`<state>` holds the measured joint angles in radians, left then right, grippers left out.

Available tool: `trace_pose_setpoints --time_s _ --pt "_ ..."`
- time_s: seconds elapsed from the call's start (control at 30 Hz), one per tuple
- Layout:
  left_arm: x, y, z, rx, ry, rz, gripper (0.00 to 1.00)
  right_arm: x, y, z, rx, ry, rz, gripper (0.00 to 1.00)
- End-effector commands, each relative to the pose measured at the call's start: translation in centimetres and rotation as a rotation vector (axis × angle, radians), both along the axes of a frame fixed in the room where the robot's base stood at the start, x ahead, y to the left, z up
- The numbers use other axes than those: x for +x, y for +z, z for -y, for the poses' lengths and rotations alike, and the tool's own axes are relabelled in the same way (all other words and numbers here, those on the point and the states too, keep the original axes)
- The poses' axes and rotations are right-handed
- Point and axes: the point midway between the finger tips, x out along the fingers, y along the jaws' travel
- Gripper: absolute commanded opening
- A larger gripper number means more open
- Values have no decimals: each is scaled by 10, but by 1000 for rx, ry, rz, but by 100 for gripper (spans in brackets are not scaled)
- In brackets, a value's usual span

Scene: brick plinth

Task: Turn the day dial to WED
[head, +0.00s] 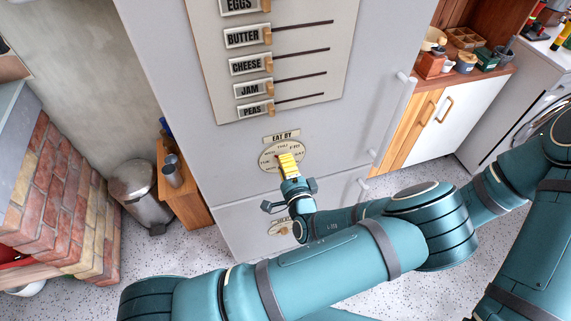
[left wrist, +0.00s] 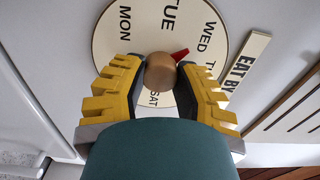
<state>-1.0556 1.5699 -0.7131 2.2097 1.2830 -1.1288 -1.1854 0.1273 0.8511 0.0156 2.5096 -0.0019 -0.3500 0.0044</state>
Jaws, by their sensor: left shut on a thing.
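The day dial (head: 268,165) is a round cream disc on the grey fridge front, under an EAT BY label (head: 282,136). In the left wrist view the dial (left wrist: 112,50) shows MON, TUE, WED, part of TH and SAT; the other days are hidden. Its round wooden knob (left wrist: 160,72) has a red pointer (left wrist: 181,54) directed up and right, on the side of WED and TH; I cannot tell exactly which mark it meets. My left gripper (head: 287,158) is shut on the knob, its yellow fingers (left wrist: 160,85) on both sides. My right gripper is not in view.
Food sliders on a board (head: 290,60) are above the dial. Fridge handles (head: 392,120) stand out at the right. A second small plate (head: 280,229) lies below, partly behind my gripper. A bin (head: 140,185) and brick plinth (head: 60,200) are at left.

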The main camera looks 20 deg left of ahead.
Motion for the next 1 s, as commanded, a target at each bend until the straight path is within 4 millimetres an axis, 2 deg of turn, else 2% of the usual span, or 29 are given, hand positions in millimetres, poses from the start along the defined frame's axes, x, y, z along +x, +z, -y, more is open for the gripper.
trace_pose_setpoints --time_s 0.2,0.23,0.3,0.33,0.63,0.73,0.87,1.0 --pt "1 1 -1 0 1 4 0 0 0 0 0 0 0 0" --pt "1 1 -1 0 1 4 36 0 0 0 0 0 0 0" --pt "1 1 0 0 1 4 61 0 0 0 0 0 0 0" --pt "1 1 0 0 1 4 65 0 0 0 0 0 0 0" --pt "0 1 0 -1 0 2 65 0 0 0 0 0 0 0" --pt "0 7 0 -2 1 3 65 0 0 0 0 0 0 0" --pt "0 26 0 -3 0 3 65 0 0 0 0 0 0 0" --pt "0 53 0 -3 0 8 66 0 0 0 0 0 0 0"
